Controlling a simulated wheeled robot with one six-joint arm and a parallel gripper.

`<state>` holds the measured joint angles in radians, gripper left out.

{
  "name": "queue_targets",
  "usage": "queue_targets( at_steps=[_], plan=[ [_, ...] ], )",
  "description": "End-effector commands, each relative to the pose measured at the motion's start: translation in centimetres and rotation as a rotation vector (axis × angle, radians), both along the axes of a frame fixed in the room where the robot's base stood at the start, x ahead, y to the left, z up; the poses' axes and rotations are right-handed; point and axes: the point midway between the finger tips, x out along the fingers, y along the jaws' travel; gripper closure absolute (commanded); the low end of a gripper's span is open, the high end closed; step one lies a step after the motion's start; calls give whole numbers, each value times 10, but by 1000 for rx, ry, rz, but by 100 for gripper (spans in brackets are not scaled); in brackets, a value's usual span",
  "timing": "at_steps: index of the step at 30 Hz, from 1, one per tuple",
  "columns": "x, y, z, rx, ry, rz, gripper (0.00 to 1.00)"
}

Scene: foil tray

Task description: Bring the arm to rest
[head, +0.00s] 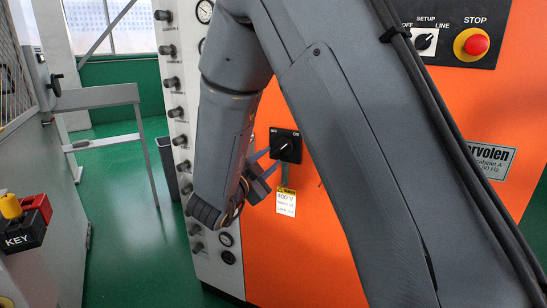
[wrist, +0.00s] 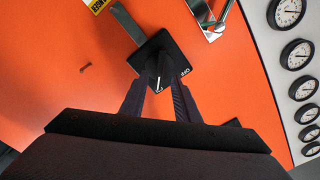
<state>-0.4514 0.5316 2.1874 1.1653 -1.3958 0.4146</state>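My gripper (head: 266,168) is in front of the orange cabinet, just left of a black rotary switch (head: 285,146) in the head view. In the wrist view its two dark fingers (wrist: 158,88) stand apart, with nothing held between them. The black switch plate (wrist: 147,50) with its knob lies just beyond the fingertips; whether a finger touches it I cannot tell. My arm hangs down across the middle of the head view and hides part of the cabinet.
The orange cabinet (head: 310,240) carries a yellow-and-white 400 V label (head: 286,203) and a red stop button (head: 476,44). A pale gauge panel (head: 178,90) stands left of it. A grey rail (head: 95,97) and a red key box (head: 36,207) are farther left.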

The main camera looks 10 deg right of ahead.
Motion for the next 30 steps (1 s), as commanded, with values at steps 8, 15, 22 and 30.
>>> queue_targets(
  at_steps=[8,15,22,30],
  plan=[
    [-12,9,0,1,-1,0,71],
    [-11,9,0,2,4,3,71],
    [6,11,-17,48,165,164,71],
    [-17,31,-64,65,584,547,71]
  ],
)
